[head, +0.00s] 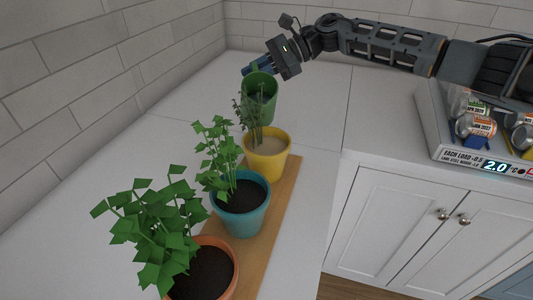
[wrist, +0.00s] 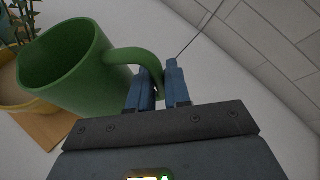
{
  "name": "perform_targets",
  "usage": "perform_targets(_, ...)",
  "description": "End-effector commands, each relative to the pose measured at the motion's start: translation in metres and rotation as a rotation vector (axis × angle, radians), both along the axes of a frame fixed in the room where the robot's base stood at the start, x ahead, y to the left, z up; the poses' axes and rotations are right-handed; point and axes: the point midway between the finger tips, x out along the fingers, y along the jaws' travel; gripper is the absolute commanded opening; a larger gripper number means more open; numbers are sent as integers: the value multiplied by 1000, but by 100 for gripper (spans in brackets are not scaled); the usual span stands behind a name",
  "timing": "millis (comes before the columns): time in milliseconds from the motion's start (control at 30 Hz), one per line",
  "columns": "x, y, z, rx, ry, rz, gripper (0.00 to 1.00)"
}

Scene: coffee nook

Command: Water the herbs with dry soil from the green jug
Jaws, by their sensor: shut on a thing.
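The green jug (head: 261,98) is at the far end of the row of pots. My gripper (head: 252,68) is shut on the jug's handle, which shows between the fingers in the wrist view (wrist: 158,88). The jug (wrist: 75,65) looks roughly upright, close behind the yellow pot (head: 266,160); I cannot tell whether it touches the counter. The yellow pot holds a thin, sparse herb (head: 252,112) in pale, dry-looking soil (head: 265,144). The teal pot (head: 241,216) and the terracotta pot (head: 224,255) hold leafy green herbs in dark soil.
The pots stand on a wooden board (head: 279,216) on the white counter (head: 325,112). A tiled wall (head: 75,75) runs along the left and back. A tray with cans and a display (head: 465,150) stands at the right. The counter right of the jug is clear.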

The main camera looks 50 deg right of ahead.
Motion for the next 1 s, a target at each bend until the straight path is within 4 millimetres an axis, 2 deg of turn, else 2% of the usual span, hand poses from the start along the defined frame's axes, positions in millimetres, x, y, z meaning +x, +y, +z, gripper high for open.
perform_targets(633, -17, 14, 2, 2, -1, -2, 0)
perform_targets(1000, -18, 16, 1, 1, -2, -2, 0)
